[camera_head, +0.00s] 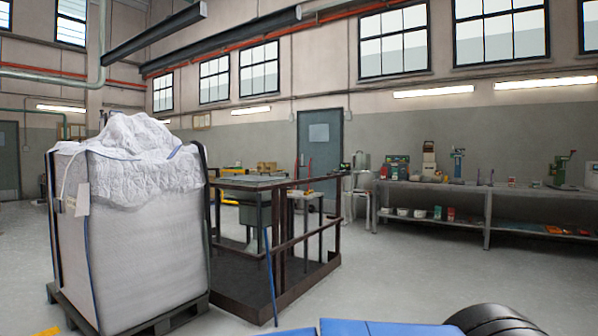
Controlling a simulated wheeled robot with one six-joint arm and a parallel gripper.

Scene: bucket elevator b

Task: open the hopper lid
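A grey, flat-topped metal unit (254,183) stands left of centre behind a brown railing. It may be the hopper with its lid lying flat and shut, but I cannot make out a hinge or handle. The big white bag beside it hides part of its left side. My gripper is not in view. Blue and black parts at the bottom edge look like my own body.
The white bulk bag (140,235) stands on a dark pallet (183,318) at the left. A brown railed platform (262,290) stands beside it. A long grey workbench (490,193) with tools lines the right wall. Open floor (420,275) lies between platform and bench.

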